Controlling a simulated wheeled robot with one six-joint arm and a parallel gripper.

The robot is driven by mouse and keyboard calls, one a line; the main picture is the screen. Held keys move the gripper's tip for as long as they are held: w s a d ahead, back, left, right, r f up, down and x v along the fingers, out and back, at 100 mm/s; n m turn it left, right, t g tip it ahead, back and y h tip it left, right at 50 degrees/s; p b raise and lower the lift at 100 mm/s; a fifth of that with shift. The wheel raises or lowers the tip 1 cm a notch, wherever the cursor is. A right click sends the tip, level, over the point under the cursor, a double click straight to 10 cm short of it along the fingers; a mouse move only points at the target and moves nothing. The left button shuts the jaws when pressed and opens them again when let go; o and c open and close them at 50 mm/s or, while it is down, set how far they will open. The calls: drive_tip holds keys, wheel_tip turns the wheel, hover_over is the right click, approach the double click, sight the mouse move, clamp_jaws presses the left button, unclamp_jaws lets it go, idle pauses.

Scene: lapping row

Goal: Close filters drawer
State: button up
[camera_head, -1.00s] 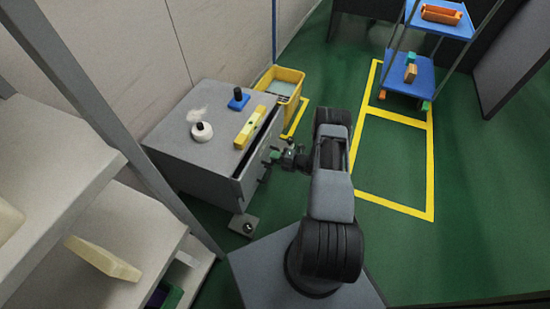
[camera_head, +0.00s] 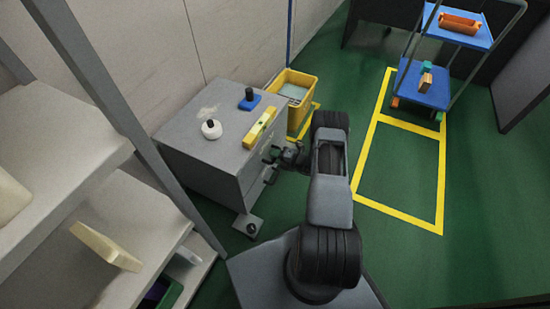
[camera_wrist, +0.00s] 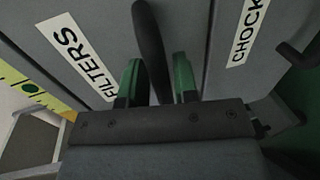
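The grey drawer cabinet (camera_head: 192,160) stands against the wall in the head view. Its top drawer front looks flush with the body. In the wrist view the filters drawer front (camera_wrist: 92,25) carries a FILTERS label (camera_wrist: 75,55), and its dark bar handle (camera_wrist: 150,40) runs between the two green fingers of my gripper (camera_wrist: 160,82). The fingers are close on both sides of the bar; I cannot tell whether they pinch it. In the head view my gripper (camera_head: 277,158) is at the cabinet's front, its fingers too small to read.
A CHOCKS-like label (camera_wrist: 250,30) marks the neighbouring drawer, with another handle (camera_wrist: 298,58). On the cabinet top are a yellow level (camera_head: 259,128), a blue-based knob (camera_head: 249,101) and a white knob (camera_head: 211,130). A yellow bin (camera_head: 298,95) stands behind.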

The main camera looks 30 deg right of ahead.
drive_tip(key=shift+o, duration=1.1)
drive_tip(key=shift+d, duration=0.1)
drive_tip(key=shift+s, duration=0.1)
drive_tip(key=shift+d, duration=0.1)
drive_tip(key=p+v, duration=0.3)
drive_tip(key=v, duration=1)
drive_tip(key=shift+s, duration=0.3)
drive_tip(key=shift+d, duration=0.1)
